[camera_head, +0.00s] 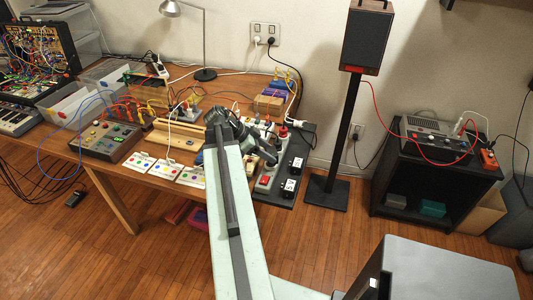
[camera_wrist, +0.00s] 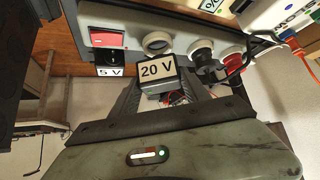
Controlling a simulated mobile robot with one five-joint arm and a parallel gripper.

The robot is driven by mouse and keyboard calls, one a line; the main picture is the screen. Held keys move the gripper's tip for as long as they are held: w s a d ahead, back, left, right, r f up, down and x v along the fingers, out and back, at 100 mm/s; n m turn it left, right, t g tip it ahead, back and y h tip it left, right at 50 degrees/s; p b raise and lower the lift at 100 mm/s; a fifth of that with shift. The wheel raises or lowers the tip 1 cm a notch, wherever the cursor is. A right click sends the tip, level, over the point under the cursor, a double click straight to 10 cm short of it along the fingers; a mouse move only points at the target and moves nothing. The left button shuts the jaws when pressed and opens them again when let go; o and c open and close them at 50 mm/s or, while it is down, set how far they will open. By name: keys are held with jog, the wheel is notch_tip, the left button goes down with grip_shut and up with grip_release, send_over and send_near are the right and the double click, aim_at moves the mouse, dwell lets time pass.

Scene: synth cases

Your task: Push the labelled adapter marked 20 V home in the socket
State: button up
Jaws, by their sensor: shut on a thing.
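The adapter marked 20 V (camera_wrist: 157,70) is a dark block with a white label, held between the fingers of my gripper (camera_wrist: 158,86) in the wrist view. My gripper is shut on it. A round, pale-rimmed socket (camera_wrist: 157,42) on the grey power strip (camera_wrist: 130,22) shows just beyond the adapter. Its opening is in view, and the adapter looks outside it; whether they touch I cannot tell. In the head view my gripper (camera_head: 266,155) is over the power strip (camera_head: 262,187) at the table's right end, and the held adapter is not clear.
An adapter marked 5 V (camera_wrist: 110,70) sits beside a red switch (camera_wrist: 108,39). A black plug (camera_wrist: 202,55) and red plug (camera_wrist: 232,57) fill the sockets to the right. Labelled blocks (camera_head: 290,186) lie on the dark board (camera_head: 301,143).

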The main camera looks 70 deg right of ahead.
jog(key=shift+f, duration=0.2)
jog(key=shift+f+b, duration=0.3)
jog(key=shift+b, duration=0.2)
jog(key=shift+f+b, duration=0.75)
jog(key=o, duration=1.5)
jog(key=shift+r, duration=0.1)
jog(key=shift+o, duration=0.2)
